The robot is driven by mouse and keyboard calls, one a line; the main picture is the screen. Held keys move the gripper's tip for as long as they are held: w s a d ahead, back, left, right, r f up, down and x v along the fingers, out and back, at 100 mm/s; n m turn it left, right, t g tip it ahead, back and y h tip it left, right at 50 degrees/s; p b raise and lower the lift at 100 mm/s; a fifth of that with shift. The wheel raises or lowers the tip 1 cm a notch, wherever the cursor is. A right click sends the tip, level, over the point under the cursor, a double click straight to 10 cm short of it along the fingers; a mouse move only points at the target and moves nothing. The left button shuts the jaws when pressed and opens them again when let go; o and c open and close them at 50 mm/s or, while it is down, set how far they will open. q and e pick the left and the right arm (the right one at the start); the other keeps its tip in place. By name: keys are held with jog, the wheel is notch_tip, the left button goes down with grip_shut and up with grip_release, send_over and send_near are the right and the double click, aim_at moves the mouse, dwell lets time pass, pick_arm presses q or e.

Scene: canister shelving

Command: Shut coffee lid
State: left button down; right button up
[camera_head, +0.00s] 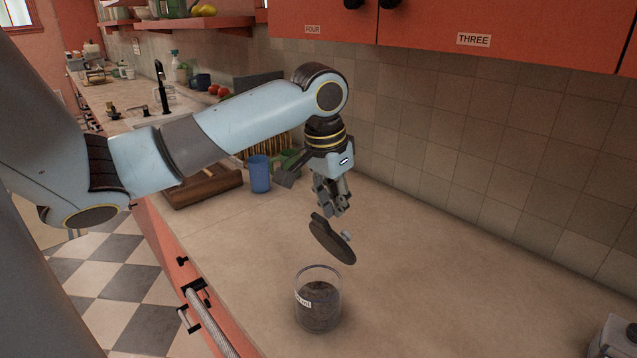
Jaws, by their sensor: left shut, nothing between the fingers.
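The coffee canister (318,306) is an open glass jar with dark coffee inside and a small white label on its left side. It stands upright on the counter near the front edge. The dark round lid (331,240) is tilted steeply, behind and above the jar's rim in the picture, apart from it. My left gripper (333,211) points down just above the lid. Its fingers are shut with nothing between them. I cannot tell whether the fingertips touch the lid or what supports it. My right gripper is out of view.
A blue cup (260,173) and a wooden board (203,187) stand left of my gripper. A grey object (615,338) sits at the lower right corner. The tiled wall (470,150) and red cupboards (490,22) close off the back. The counter right of the jar is clear.

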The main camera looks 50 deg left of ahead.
pick_arm(q)
jog(key=shift+s+d+f, duration=0.1)
jog(key=shift+s+f, duration=0.05)
jog(key=shift+s, duration=0.5)
jog(key=shift+s+d+f, duration=0.1)
jog(key=shift+s, duration=0.5)
jog(key=shift+w+r, duration=0.1)
jog(key=shift+s+r, duration=0.2)
jog(key=shift+r, duration=1.6)
notch_tip(320, 180, up, 12)
jog(key=s, duration=0.1)
jog(key=shift+s, duration=0.35)
